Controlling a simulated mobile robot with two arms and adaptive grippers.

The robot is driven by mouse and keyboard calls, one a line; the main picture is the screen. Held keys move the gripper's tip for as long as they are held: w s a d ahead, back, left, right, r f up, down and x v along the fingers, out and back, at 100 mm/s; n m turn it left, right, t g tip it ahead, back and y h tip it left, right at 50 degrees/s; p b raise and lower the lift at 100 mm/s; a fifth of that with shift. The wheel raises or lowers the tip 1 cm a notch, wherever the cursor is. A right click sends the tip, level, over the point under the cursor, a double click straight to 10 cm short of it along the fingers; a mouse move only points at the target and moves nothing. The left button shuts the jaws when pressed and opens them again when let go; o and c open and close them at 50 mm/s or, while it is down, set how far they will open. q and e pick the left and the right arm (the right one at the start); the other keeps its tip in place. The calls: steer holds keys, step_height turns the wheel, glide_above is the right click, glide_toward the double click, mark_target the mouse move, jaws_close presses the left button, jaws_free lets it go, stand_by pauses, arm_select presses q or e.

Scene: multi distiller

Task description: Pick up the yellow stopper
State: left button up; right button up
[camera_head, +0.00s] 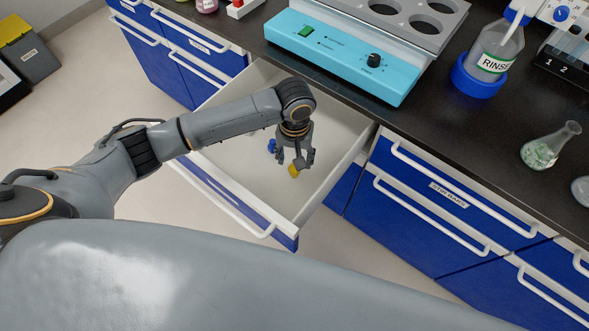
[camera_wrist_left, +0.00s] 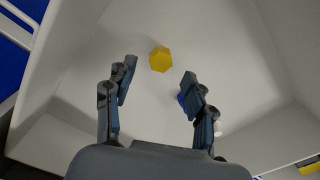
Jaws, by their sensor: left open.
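The yellow stopper (camera_head: 293,171) lies in the open drawer, just below my left gripper (camera_head: 297,161). In the left wrist view the yellow stopper (camera_wrist_left: 160,59) shows as a six-sided shape on the white drawer floor, near the gap between the fingertips of my left gripper (camera_wrist_left: 158,72) and slightly beyond them. The fingers are apart with nothing between them. How high the fingertips are above the drawer floor is hard to tell. My right gripper is in neither view.
The white drawer (camera_head: 345,166) has raised walls around my gripper. A blue object (camera_head: 271,146) lies in it; a blue piece (camera_wrist_left: 182,99) shows behind the right finger in the wrist view. The dark counter (camera_head: 440,130) with a turquoise device (camera_head: 345,62) stands beyond the drawer.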

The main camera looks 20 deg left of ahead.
mark_target(294, 172)
arm_select(q)
step_height(294, 172, down, 4)
steer(key=shift+w+a+r, duration=0.1)
steer(key=shift+w, duration=0.05)
steer(key=shift+f, duration=0.55)
steer(key=c, duration=0.8)
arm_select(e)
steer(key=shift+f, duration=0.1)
